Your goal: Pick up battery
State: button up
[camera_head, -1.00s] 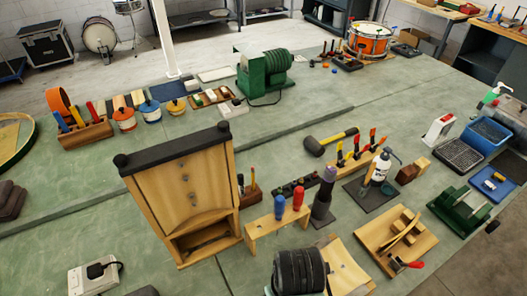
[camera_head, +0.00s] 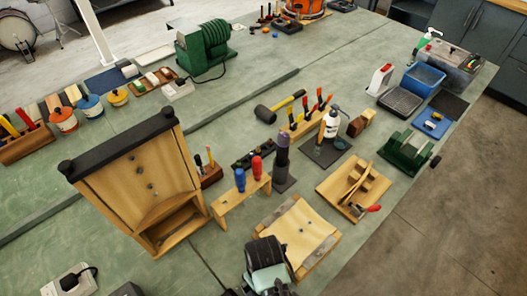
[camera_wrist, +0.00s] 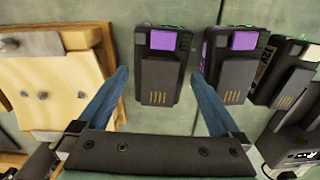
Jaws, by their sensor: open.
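In the wrist view, a black battery (camera_wrist: 159,70) with a purple patch lies between the two blue fingers of my gripper (camera_wrist: 160,74). The fingers are open, one on each side of it, and look apart from it. A second similar black and purple battery (camera_wrist: 230,68) lies just right of the right finger. A third black block of like shape (camera_wrist: 290,75) is farther right. I cannot make out these batteries in the head view, where part of my dark wrist (camera_head: 265,258) shows at the bottom.
A wooden board with studs (camera_wrist: 55,90) lies close left of my left finger; it also shows in the head view (camera_head: 300,238). A dark device (camera_wrist: 295,140) is at lower right. A wooden stand (camera_head: 240,202) with red and blue handles stands behind the board.

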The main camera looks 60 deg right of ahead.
jog(key=shift+w+f, duration=0.1)
jog(key=shift+f, duration=1.2)
jog(key=shift+c, duration=0.2)
jog(key=c, duration=1.4)
grip_shut()
jog(key=shift+r, duration=0.2)
